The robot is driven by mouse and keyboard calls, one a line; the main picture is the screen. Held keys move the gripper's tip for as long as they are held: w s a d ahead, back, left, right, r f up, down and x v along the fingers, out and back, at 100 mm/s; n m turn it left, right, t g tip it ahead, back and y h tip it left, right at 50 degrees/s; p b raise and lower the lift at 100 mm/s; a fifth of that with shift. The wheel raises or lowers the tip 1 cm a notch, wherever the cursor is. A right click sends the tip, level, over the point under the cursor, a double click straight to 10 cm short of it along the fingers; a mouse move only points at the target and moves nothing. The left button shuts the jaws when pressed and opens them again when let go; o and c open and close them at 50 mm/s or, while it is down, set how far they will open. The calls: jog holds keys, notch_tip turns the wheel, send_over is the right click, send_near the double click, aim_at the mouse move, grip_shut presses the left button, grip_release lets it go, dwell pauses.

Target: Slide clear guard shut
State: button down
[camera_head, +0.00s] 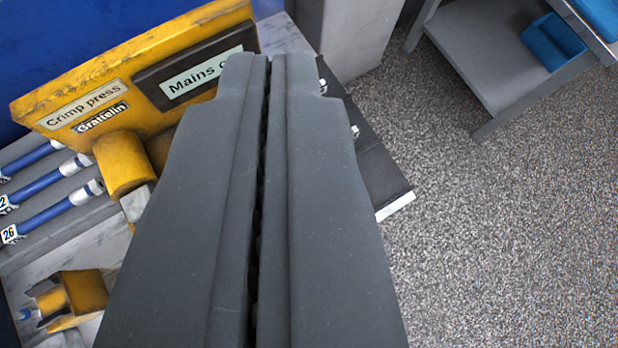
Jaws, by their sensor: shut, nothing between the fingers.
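My gripper (268,62) fills the middle of the view, its two long dark grey fingers side by side and closed with nothing between them. Its tips lie in front of the right end of a yellow crimp press (60,85), labelled "Crimp press" and "Grattelin". I cannot make out the clear guard; it may be hidden behind my fingers or too transparent to see. Whether the tips touch anything I cannot tell.
A black plate (160,95) reading "Mains" is partly covered by my fingers. Blue hoses (55,208) with tags lie at left, above a yellow fitting (85,292). A dark panel (375,160) shows right of my fingers. A grey shelf (490,50) holds a blue bin (552,42). Speckled floor is clear at right.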

jog(key=w+d+f+n+g+y+p, duration=0.35)
jog(key=w+f+g+p, duration=0.3)
jog(key=w+f, duration=0.65)
jog(key=d+f+n+g+y+p, duration=0.15)
jog(key=d+f+p, duration=0.25)
jog(key=f, duration=0.4)
jog(key=d+f+n+g+y+p, duration=0.1)
jog(key=d+f+n+g+p, duration=0.2)
jog(key=f, duration=0.5)
jog(key=shift+m, duration=0.6)
jog(key=shift+s+a+r+p+x, duration=0.2)
jog(key=shift+s+p+x, duration=0.35)
jog(key=shift+x, duration=1.4)
jog(key=shift+s+a+r+p+x, duration=0.2)
jog(key=shift+p+x, duration=0.55)
jog(key=shift+x, duration=1.15)
jog(key=shift+s+a+p+x, duration=0.2)
jog(key=shift+s+p+x, duration=0.35)
jog(key=shift+x, duration=1.4)
jog(key=shift+w, duration=0.1)
